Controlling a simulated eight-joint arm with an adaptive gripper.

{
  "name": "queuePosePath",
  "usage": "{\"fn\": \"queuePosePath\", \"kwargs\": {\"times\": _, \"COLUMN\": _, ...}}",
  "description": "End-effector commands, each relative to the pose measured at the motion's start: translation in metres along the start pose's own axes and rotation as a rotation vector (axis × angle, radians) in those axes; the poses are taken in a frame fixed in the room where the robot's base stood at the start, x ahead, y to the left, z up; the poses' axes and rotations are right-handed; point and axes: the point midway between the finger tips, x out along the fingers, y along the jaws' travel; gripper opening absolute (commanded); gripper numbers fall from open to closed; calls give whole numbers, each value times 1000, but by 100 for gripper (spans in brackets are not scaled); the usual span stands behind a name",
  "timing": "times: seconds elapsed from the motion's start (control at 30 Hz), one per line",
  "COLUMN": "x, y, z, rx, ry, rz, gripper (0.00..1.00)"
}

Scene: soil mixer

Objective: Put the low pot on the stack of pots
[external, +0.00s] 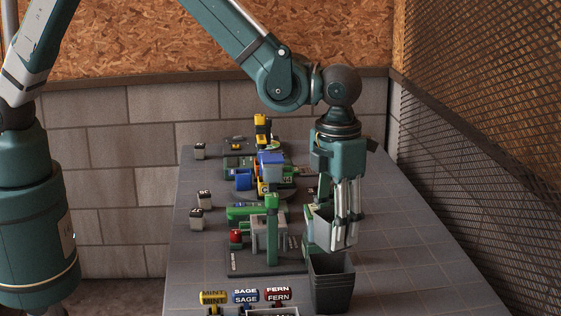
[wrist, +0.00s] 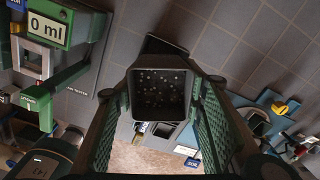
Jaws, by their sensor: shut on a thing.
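My gripper (external: 336,243) points down and is shut on a small dark grey square pot (external: 322,226), which is partly hidden by the fingers. In the wrist view the pot (wrist: 160,92) sits between the two green finger pads, with its open top facing the camera and a speckled inside. The stack of pots (external: 332,287), dark grey with several nested rims, stands on the table just below my fingertips. The held pot is above the stack's back-left side. Whether they touch I cannot tell. A dark edge (wrist: 164,46) behind the held pot may be part of the stack.
A green and grey device (external: 270,240) with a red knob stands left of the stack. Coloured labels marked MINT, SAGE and FERN (external: 246,296) are at the front. More devices and small blocks (external: 197,219) lie farther back and left. The table's right side (external: 430,250) is clear.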

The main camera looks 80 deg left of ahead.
Motion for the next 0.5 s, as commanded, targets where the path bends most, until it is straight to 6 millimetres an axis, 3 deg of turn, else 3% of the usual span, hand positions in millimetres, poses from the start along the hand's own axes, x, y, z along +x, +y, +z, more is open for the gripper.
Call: {"fn": "queuePosePath", "kwargs": {"times": 0.5, "x": 10, "y": 0, "z": 0, "rx": 0, "ry": 0, "rz": 0, "gripper": 28}}
